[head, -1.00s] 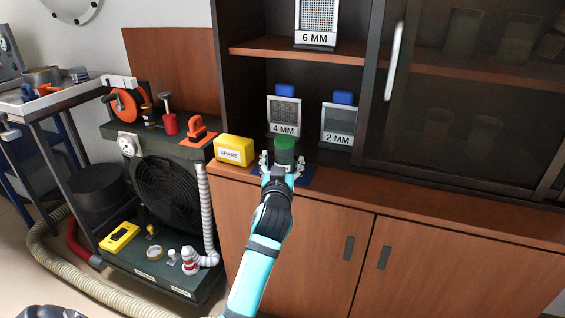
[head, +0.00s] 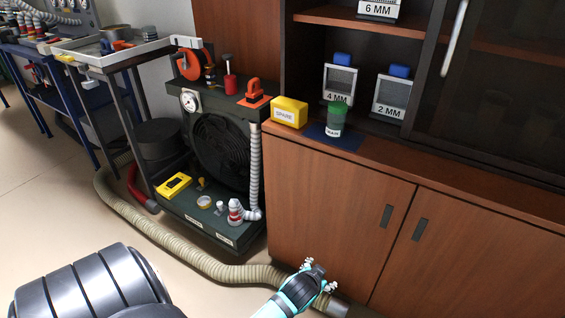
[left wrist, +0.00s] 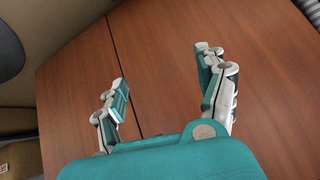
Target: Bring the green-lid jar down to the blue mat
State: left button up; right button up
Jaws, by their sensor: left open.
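The green-lid jar (head: 335,120) stands upright on the blue mat (head: 347,142), on the cabinet's counter below the shelf. The jar has a white label on its front. My left gripper (head: 319,273) is well below the counter, in front of the lower cabinet doors, apart from the jar. In the left wrist view its fingers (left wrist: 162,70) are spread with nothing between them, facing the wooden doors. My right gripper is not in view.
A yellow SPARE box (head: 289,112) sits left of the mat. Sieves marked 4 MM (head: 338,86) and 2 MM (head: 391,97) stand behind. A beige hose (head: 180,245) runs along the floor by the dark fan unit (head: 215,150). Open floor lies to the left.

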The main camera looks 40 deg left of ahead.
pick_arm(q)
jog(key=s+d+f+m+g+h, duration=0.1)
jog(key=s+d+f+g, duration=0.2)
jog(key=s+f, duration=0.4)
jog(key=s+d+f+m+g+h, duration=0.1)
jog(key=s+d+f+g, duration=0.2)
jog(key=s+f, duration=0.5)
jog(key=s+d, duration=0.1)
jog(key=s, duration=0.7)
jog(key=shift+d+f, duration=0.1)
